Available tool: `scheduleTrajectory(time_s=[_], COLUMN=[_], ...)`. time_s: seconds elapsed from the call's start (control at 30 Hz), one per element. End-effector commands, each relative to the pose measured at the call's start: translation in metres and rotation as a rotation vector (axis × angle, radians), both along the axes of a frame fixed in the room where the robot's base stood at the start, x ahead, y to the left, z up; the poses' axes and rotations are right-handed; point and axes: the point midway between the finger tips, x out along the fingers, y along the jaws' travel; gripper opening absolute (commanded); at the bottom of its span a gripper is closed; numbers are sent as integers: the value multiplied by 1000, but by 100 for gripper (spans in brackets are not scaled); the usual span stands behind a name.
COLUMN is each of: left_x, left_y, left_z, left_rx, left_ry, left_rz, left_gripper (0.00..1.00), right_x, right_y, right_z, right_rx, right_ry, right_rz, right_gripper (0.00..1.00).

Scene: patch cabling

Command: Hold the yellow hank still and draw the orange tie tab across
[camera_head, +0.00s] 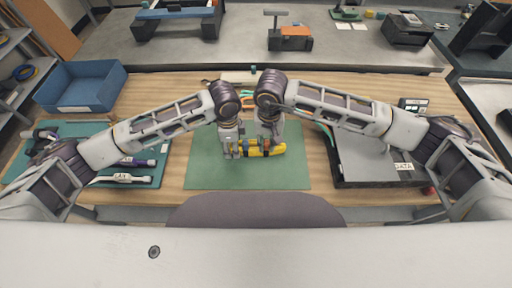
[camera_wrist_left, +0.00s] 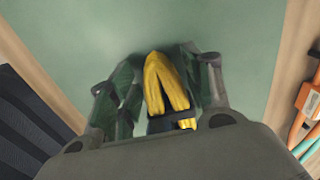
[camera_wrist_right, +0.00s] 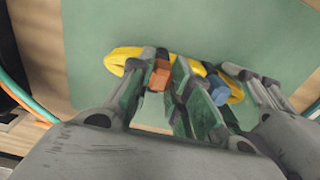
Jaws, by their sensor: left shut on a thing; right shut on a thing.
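The yellow hank (camera_head: 276,150) lies on the green mat in front of me. My left gripper (camera_head: 232,153) is shut on its left part; the left wrist view shows the yellow loops (camera_wrist_left: 166,85) between its fingers, with a dark band across them. My right gripper (camera_head: 268,143) is over the middle of the hank. In the right wrist view the orange tie tab (camera_wrist_right: 160,75) is between the right gripper's fingers, which are shut on it. A blue piece (camera_wrist_right: 218,92) sits on the hank near the left gripper. The fingers hide much of the hank's middle.
The green mat (camera_head: 215,177) is bare around the hank. A blue bin (camera_head: 82,87) and a teal tray (camera_head: 100,140) with labelled tools are on the left. A dark box marked DATA (camera_head: 375,170) stands on the right. Orange and teal cables run behind the grippers.

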Motion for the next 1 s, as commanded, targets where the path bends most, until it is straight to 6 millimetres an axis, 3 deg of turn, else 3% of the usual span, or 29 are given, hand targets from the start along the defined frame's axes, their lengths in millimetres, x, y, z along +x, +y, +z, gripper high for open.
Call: scheduleTrajectory(time_s=[0.53, 0.57, 0.8, 1.0], left_x=[1, 2, 1, 0], left_y=[1, 1, 0, 0], left_z=[1, 1, 0, 0], left_rx=[0, 0, 0, 0], left_ry=[-3, -3, -2, -1], left_rz=[4, 4, 2, 0], left_gripper=[21, 21, 21, 21], right_x=[-5, -5, -4, -3], right_y=[0, 0, 0, 0], right_z=[-1, -1, 0, 0], right_rx=[-1, -1, 0, 0], right_ry=[5, 5, 3, 1], right_rz=[2, 3, 1, 0], right_gripper=[6, 21, 52, 54])
